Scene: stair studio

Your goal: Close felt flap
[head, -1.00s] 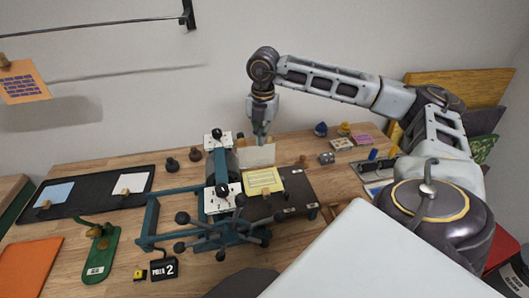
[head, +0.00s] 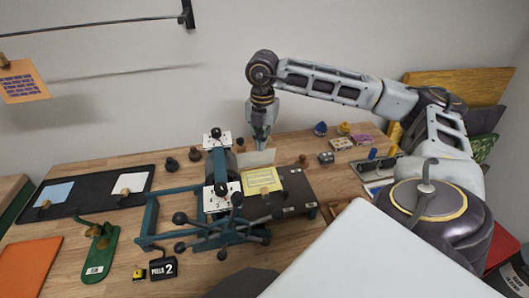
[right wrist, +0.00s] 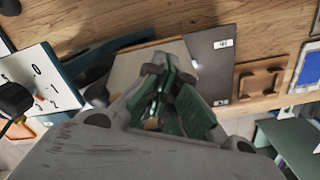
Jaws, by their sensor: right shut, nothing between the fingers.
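The pale felt flap (head: 257,158) stands raised at the back of the press bed (head: 297,188), behind a yellow-bordered sheet (head: 262,180) that lies on the bed. My right gripper (head: 260,146) points down at the flap's upper edge, its fingers shut and empty. I cannot tell whether they touch the flap. In the right wrist view the shut green-padded fingers (right wrist: 168,95) are in front of a beige panel (right wrist: 128,65), apparently the flap, and hide part of it. My left gripper is not in view.
The press roller (head: 220,165) and its spoked wheel (head: 232,222) stand just left of the bed. Small blocks and stamps (head: 326,158) lie to the right. A black mat (head: 75,198) with sheets lies at the left. A counter (head: 163,268) stands in front.

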